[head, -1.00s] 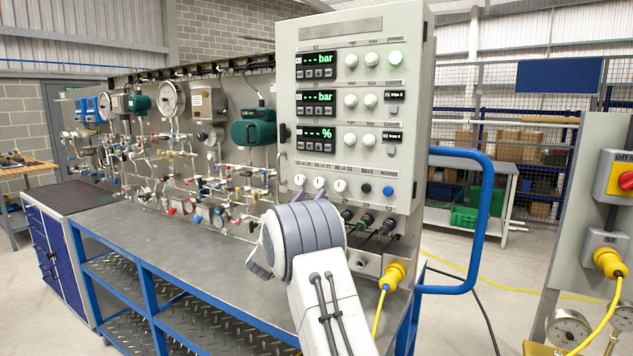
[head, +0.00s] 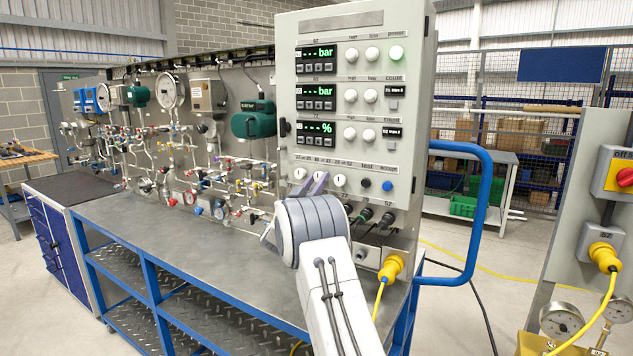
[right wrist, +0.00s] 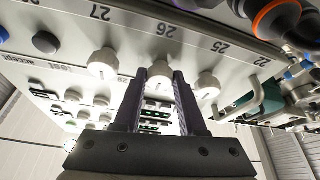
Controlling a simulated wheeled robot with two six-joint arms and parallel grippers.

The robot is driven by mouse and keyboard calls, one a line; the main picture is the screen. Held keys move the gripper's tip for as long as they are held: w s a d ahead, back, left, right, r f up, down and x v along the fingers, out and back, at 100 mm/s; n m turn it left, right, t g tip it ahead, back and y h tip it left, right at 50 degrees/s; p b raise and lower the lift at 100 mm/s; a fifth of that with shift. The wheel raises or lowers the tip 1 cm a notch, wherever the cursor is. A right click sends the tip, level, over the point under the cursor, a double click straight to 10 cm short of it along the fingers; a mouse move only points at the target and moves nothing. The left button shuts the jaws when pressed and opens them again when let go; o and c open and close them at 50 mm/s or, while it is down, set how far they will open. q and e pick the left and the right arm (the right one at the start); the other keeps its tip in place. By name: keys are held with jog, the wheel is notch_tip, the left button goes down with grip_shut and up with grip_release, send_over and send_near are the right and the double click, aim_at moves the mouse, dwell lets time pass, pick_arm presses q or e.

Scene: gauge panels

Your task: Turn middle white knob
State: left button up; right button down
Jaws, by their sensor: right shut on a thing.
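The bottom row of the grey control panel has three white knobs. The middle white knob (right wrist: 160,72), under the label 26, sits between my right gripper's fingers in the right wrist view. My right gripper (right wrist: 159,78) is shut on it. In the head view the fingers of my right gripper (head: 318,183) cover most of that knob, and my wrist hides the rest of the gripper. The left white knob (head: 299,174) and the right white knob (head: 339,180) stand free on either side. My left gripper is not in view.
A black button (head: 366,184) and a blue button (head: 387,186) are right of the knobs. Black cable plugs (head: 388,222) and a yellow plug (head: 391,268) stick out below. A blue tube rail (head: 485,215) is at right. The steel bench top (head: 190,240) is mostly clear.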

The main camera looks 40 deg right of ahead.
jog(key=shift+f+m+g+h+b, duration=0.2)
jog(key=shift+m+g+b, duration=0.25)
jog(key=shift+m+b, duration=0.5)
jog(key=shift+f+m+g+h+b, duration=0.1)
jog(key=shift+m+g+h+b, duration=0.3)
jog(key=shift+m+b, duration=0.5)
jog(key=shift+r+m+g+b, duration=0.1)
jog(key=shift+m+g+b, duration=0.6)
jog(key=shift+m, duration=0.45)
jog(key=m+g+b, duration=0.1)
jog(key=m, duration=0.2)
jog(key=shift+w+r+g, duration=0.1)
jog(key=shift+r+g, duration=0.05)
jog(key=shift+g, duration=0.2)
jog(key=shift+r+m+g, duration=0.1)
jog(key=shift+m+g, duration=0.7)
jog(key=shift+m, duration=1.2)
jog(key=shift+c, duration=2.3)
grip_release()
jog(key=shift+a, duration=0.1)
